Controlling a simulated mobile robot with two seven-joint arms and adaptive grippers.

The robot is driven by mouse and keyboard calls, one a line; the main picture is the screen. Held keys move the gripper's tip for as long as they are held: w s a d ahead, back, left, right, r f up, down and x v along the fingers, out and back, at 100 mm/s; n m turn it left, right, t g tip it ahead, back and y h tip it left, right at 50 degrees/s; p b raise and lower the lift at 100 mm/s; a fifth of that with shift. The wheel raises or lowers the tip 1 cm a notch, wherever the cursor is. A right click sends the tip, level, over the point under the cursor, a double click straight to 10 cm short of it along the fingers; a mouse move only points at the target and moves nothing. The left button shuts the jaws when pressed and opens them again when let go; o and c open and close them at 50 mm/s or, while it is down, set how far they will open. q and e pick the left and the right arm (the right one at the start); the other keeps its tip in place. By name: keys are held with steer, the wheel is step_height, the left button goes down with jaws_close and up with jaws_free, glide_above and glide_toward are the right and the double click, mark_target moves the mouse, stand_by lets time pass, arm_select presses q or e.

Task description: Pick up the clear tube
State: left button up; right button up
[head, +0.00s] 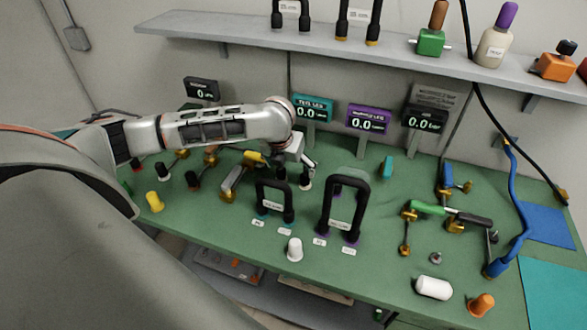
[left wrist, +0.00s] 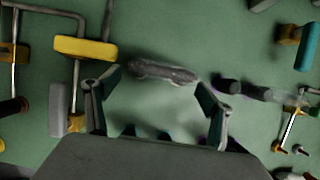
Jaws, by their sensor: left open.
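My left gripper (left wrist: 158,92) is open in the left wrist view, one finger at each side. A smoky grey, mottled, part see-through bar (left wrist: 163,72) lies just beyond the fingertips, between their lines, with no contact visible. It may be the clear tube, but I cannot tell for sure. In the head view my left gripper (head: 291,165) hangs over the green bench, behind a black U-shaped handle (head: 275,202) with teal ends. Its fingertips are hard to make out there. My right gripper is not in view.
A yellow-topped clamp (left wrist: 85,48) stands close left of the left finger. A larger black handle (head: 344,205), a white cap (head: 294,249) and small displays (head: 368,119) crowd the green bench (head: 380,265). A shelf (head: 385,50) runs behind.

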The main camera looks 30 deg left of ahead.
arm_select(q)
steer(key=x, duration=0.4)
steer(key=shift+d+f, duration=0.1)
steer(key=shift+f, duration=0.05)
steer(key=shift+c, duration=0.4)
steer(key=c, duration=0.7)
step_height(320, 180, up, 20)
steer(key=shift+r, duration=0.1)
steer(key=shift+c, duration=0.3)
